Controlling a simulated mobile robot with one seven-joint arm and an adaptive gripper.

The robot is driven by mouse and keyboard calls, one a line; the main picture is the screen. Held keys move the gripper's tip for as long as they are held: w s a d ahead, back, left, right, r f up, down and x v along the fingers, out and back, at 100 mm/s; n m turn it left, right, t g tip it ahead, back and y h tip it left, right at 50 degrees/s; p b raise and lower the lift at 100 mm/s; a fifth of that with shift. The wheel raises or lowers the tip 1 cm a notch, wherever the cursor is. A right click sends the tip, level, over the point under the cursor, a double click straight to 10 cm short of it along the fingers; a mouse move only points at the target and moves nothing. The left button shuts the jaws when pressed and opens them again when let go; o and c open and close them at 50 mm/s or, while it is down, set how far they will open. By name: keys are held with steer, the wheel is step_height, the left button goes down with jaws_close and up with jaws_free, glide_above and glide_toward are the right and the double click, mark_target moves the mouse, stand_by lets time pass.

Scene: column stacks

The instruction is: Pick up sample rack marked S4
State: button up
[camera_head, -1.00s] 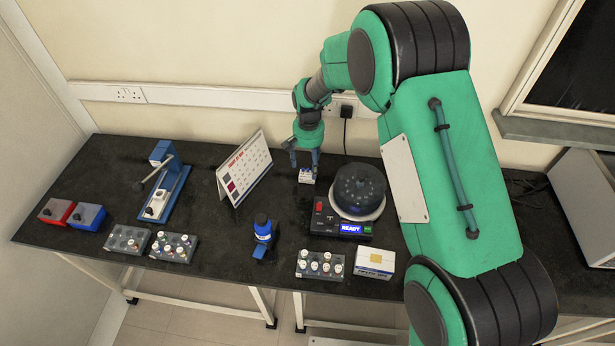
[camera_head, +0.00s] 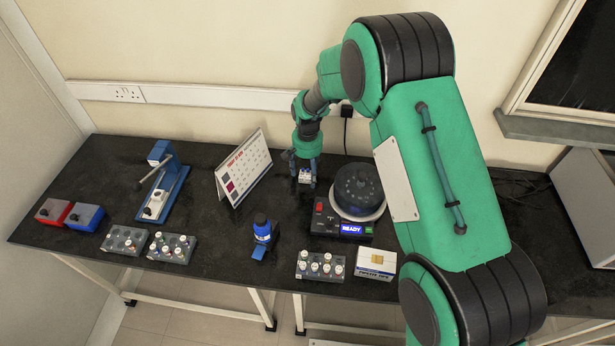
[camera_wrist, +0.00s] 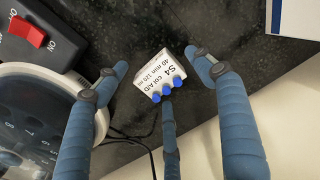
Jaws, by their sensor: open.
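The sample rack marked S4 (camera_wrist: 156,74) is a small white block with blue-capped vials along one edge. It stands on the black bench near the back, and it shows small in the head view (camera_head: 304,177).
A round centrifuge (camera_head: 357,192) with a READY display stands close on the right. A calendar (camera_head: 244,167) stands on the left.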

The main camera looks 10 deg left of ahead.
mark_target(307, 174)
steer(key=c, duration=1.5)
steer(key=shift+o, duration=0.2)
steer(key=shift+r, duration=0.1)
step_height(307, 174, up, 10)
steer(key=p, duration=0.2)
